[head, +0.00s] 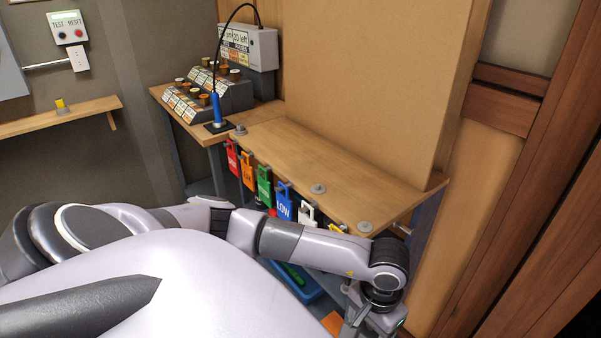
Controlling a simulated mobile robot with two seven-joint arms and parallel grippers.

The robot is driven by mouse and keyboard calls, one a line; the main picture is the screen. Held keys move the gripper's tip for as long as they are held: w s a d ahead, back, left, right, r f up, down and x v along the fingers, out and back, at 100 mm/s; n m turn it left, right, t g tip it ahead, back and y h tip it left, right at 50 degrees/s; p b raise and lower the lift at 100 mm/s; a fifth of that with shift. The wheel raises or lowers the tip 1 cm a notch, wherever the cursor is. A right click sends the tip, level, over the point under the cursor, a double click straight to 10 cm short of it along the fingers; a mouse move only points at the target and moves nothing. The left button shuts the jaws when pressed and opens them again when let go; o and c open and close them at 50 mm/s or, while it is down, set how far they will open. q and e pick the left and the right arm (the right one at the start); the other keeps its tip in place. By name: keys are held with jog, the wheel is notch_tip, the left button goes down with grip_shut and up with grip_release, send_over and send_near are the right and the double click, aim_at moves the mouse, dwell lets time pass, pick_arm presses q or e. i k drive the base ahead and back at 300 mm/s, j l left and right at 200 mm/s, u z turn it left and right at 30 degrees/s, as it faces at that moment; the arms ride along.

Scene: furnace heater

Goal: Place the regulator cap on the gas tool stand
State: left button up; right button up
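A blue upright tool (216,107) with a black cable stands in a small dark base (217,127) at the back left of the wooden bench. This may be the gas tool stand; I cannot be sure. Small grey round pieces sit along the bench's front edge, one near the blue tool (240,129), one midway (318,188) and one at the near right corner (364,227). I cannot tell whether any is the regulator cap. My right gripper is not visible.
The wooden bench top (320,160) is mostly bare. Coloured tags, including a blue one (284,201), hang along its front. A panel of labelled knobs (205,97) stands at the back left. A tall board (375,85) rises behind. A blue tray (295,283) is below.

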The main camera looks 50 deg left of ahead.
aim_at(311, 167)
jog(key=j+u, duration=0.1)
jog(key=j, duration=0.5)
jog(key=i+j+u, duration=0.1)
jog(key=j, duration=0.45)
jog(key=i+j+u, duration=0.1)
jog(key=j, duration=0.5)
